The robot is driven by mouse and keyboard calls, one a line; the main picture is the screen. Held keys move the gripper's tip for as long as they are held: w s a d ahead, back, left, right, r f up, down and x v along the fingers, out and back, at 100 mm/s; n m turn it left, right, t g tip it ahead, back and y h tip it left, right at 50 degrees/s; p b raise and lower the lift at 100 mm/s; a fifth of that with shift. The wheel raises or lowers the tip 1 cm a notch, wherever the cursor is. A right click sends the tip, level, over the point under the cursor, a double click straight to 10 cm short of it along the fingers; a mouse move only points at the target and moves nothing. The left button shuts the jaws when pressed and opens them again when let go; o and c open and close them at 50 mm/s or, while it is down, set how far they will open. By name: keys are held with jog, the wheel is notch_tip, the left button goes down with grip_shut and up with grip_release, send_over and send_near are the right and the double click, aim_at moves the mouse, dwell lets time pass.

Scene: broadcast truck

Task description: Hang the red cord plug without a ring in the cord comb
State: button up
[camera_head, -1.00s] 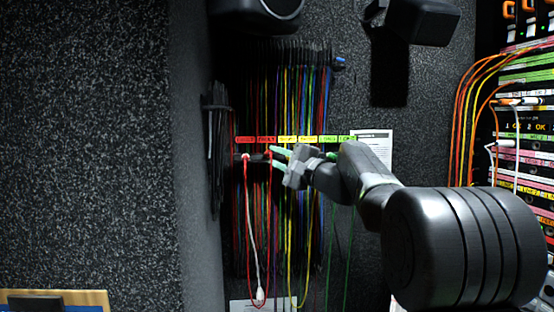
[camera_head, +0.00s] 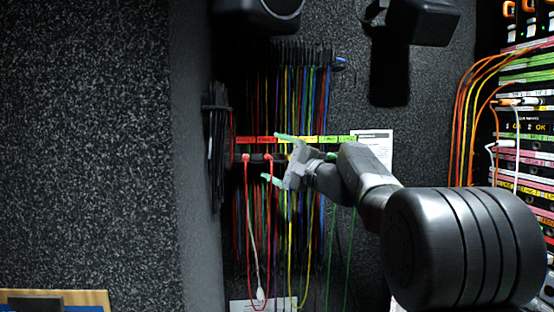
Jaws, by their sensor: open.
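The cord comb (camera_head: 256,155) is a dark horizontal bar under a row of coloured labels on the back wall. Two red cord plugs sit at the bar under the red labels, a left one (camera_head: 245,158) and a right one (camera_head: 268,157). A red cord (camera_head: 248,235) hangs in a loop below them. The plugs are too small to tell whether either has a ring. My gripper (camera_head: 270,156) comes from the right with its green fingertips spread wide, one above and one below the right red plug. It holds nothing that I can see. My gripper hides part of the comb to the right.
A white cord with a white plug (camera_head: 260,294) hangs low beside the red loop. Many coloured cords hang close together behind and below the comb. A black bundle (camera_head: 215,145) hangs at the left, and a patch rack (camera_head: 525,150) stands at the right.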

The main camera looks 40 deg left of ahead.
jog(key=shift+s+d, duration=0.1)
jog(key=shift+d, duration=0.05)
jog(key=shift+s+d+b, duration=0.75)
jog(key=shift+s+d, duration=0.15)
jog(key=shift+s+d, duration=0.1)
jog(key=shift+s, duration=0.05)
jog(key=s+d+b, duration=0.2)
jog(key=s+d, duration=0.1)
jog(key=shift+s+d, duration=0.2)
dwell(0.4)
jog(key=shift+w+a+p, duration=1.35)
jog(key=shift+w+a, duration=0.9)
jog(key=shift+w, duration=0.05)
